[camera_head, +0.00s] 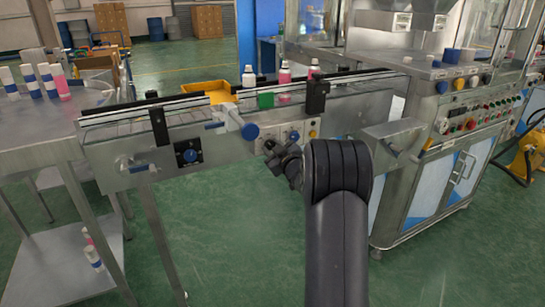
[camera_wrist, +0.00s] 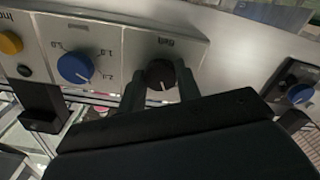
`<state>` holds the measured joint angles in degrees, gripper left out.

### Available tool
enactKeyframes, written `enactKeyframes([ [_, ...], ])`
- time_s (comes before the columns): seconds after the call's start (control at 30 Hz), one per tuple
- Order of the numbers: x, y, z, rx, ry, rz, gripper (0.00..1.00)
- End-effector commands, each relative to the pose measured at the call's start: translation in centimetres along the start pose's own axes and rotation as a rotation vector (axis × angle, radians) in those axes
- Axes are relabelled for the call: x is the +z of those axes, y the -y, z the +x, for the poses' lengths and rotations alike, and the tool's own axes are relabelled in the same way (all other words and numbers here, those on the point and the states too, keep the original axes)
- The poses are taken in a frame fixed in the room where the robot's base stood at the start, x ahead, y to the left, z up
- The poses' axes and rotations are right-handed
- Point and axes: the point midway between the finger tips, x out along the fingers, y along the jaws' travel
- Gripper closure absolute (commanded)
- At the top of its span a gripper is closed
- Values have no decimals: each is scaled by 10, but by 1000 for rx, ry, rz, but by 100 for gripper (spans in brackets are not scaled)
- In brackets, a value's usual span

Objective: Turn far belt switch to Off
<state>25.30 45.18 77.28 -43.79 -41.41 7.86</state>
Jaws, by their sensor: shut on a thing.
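The far belt switch is a black round knob (camera_wrist: 160,74) with a white pointer line, on a grey panel under an upside-down label that seems to read "Belt". In the wrist view my gripper (camera_wrist: 161,84) has one finger on each side of the knob and is shut on it. In the head view my gripper (camera_head: 272,158) is at the conveyor's front panel (camera_head: 281,139), with the knob largely hidden or too small to read. The pointer's setting against any Off mark cannot be read.
A blue dial (camera_wrist: 75,68) and a yellow button (camera_wrist: 10,43) sit beside the knob on the same panel. Another blue knob (camera_wrist: 300,93) is at the right. Bottles (camera_head: 285,75) stand on the conveyor (camera_head: 120,128). A steel machine (camera_head: 430,150) stands right of my arm.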

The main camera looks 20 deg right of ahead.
Motion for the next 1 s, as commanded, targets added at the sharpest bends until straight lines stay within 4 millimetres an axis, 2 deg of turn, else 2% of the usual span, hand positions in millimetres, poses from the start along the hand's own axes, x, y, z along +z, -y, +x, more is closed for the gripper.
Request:
enactKeyframes([
  [0.2, 3, 2, 0, 1, -2, -177, 91],
  [0.5, 1, 0, 0, 1, -2, -340, 91],
  [1.0, 0, 0, 0, -1, 0, -404, 91],
])
